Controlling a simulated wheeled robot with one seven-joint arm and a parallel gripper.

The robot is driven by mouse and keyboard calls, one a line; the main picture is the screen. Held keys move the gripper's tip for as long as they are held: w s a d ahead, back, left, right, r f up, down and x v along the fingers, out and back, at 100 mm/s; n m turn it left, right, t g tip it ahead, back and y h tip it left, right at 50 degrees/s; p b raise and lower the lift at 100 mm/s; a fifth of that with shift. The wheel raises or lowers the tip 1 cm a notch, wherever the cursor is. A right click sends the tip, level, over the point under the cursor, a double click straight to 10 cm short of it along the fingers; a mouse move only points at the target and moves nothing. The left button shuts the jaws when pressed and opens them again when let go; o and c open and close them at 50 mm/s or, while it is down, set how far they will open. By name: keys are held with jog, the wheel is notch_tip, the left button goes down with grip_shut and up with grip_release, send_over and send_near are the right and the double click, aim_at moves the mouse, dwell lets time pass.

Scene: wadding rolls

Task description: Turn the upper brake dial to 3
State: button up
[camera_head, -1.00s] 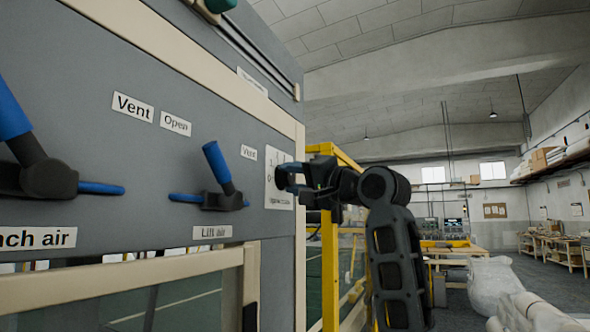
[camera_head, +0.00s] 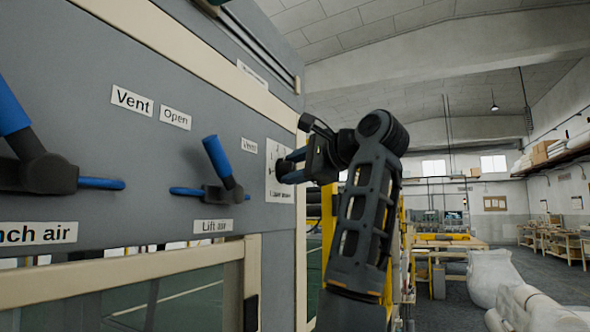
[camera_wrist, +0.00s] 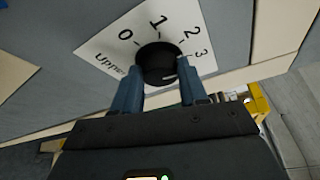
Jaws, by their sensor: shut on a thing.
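The upper brake dial (camera_wrist: 158,60) is a round black knob on a white plate (camera_wrist: 110,45) marked 0, 1, 2 and 3, with "Upper" partly readable. A small pale mark at the knob's right edge appears to face the 3, but I cannot tell its exact setting. My gripper (camera_wrist: 158,84) has its two blue fingers on either side of the knob and is shut on it. In the head view my gripper (camera_head: 291,167) reaches the plate (camera_head: 275,187) at the panel's right edge; its fingers hide the knob there.
The grey panel carries a blue-handled "Lift air" lever (camera_head: 219,160) left of my gripper and a larger blue lever (camera_head: 22,130) farther left. Yellow framing (camera_head: 328,250) stands behind my arm. Wrapped white rolls (camera_head: 520,300) lie at lower right.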

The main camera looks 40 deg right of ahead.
jog(key=shift+m+g, duration=0.4)
jog(key=shift+m, duration=0.3)
jog(key=shift+d, duration=0.1)
jog(key=o, duration=1.1)
jog(key=shift+c, duration=0.2)
jog(key=s+r, duration=0.1)
jog(key=s, duration=0.6)
jog(key=shift+s+r, duration=0.25)
jog(key=shift+s, duration=0.05)
